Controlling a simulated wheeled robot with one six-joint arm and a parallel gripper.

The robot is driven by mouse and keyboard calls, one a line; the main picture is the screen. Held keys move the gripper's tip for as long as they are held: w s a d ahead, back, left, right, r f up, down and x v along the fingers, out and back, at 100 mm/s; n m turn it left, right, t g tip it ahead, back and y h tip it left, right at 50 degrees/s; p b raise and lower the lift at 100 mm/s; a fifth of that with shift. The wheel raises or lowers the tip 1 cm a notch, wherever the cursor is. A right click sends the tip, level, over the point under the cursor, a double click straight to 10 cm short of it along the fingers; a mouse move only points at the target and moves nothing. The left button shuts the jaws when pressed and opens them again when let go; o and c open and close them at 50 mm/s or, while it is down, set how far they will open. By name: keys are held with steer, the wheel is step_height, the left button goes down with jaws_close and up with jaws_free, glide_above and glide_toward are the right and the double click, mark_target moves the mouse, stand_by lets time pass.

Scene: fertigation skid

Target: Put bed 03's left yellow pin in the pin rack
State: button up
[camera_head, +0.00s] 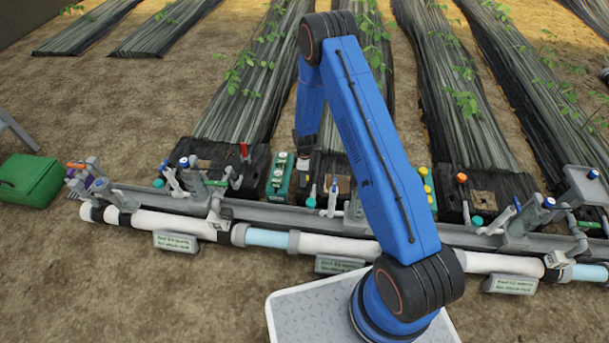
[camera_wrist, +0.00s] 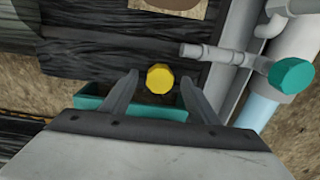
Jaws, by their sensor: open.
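A yellow round pin head (camera_wrist: 160,78) shows in the wrist view between the tips of my open gripper (camera_wrist: 158,90), apart from both fingers. It lies at the edge of a teal box (camera_wrist: 130,108), partly hidden under my gripper; I cannot tell whether the pin stands in it. In the head view my gripper (camera_head: 304,150) points down beside a teal block with pale round tops (camera_head: 278,178), possibly the rack. That pin is not visible there. Several yellow tops (camera_head: 424,180) show on another green block, partly hidden by my arm.
White pipes (camera_head: 335,249) with clear blue sections run across the front, with valves and a grey rail. A teal cap (camera_wrist: 292,75) on a pipe stub stands right of the pin in the wrist view. A red-topped pin (camera_head: 244,150) and an orange-topped pin (camera_head: 462,178) stand nearby.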

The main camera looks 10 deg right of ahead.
steer(key=c, duration=1.1)
steer(key=shift+r, duration=3.2)
step_height(320, 180, up, 20)
